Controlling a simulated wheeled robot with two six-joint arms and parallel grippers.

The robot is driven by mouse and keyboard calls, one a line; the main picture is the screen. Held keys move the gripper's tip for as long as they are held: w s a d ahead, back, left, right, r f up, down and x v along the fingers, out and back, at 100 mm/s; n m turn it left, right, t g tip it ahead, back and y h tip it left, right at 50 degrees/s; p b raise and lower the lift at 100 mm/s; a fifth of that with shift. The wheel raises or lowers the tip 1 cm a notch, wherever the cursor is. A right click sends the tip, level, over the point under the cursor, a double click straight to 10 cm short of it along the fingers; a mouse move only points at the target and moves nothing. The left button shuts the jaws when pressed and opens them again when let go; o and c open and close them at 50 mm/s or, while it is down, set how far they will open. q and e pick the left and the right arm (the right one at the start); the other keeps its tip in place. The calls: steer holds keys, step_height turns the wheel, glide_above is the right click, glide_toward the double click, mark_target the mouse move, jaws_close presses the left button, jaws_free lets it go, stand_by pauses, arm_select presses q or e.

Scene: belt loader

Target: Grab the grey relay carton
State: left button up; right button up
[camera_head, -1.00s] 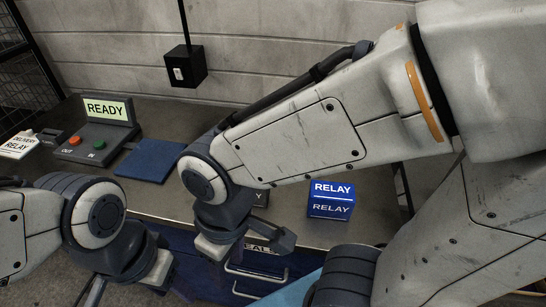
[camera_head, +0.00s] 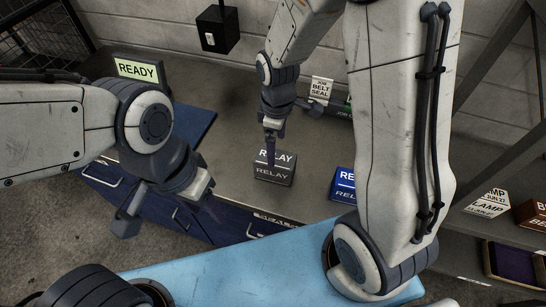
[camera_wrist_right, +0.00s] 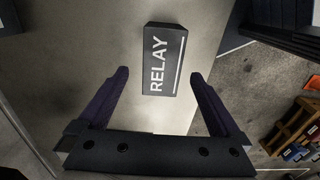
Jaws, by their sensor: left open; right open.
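The grey relay carton (camera_head: 273,172) is a dark grey box with white RELAY lettering, standing on the metal bench. It also shows in the right wrist view (camera_wrist_right: 166,60), ahead of the fingers. My right gripper (camera_head: 271,145) is open and empty, close above and behind the carton in the head view. In the right wrist view my right gripper (camera_wrist_right: 160,92) has its two purple fingers spread wide, with the carton beyond their tips. My left gripper (camera_head: 170,217) is open and empty, low in front of the bench.
A blue relay carton (camera_head: 344,184) stands just right of the grey one, partly hidden by my right arm. A READY panel (camera_head: 138,70) and a blue mat (camera_head: 196,124) are at left.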

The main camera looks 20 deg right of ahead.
steer(key=f, duration=0.5)
steer(key=f+p, duration=0.1)
steer(key=f, duration=0.4)
steer(key=shift+a, duration=0.2)
steer(key=c, duration=1.4)
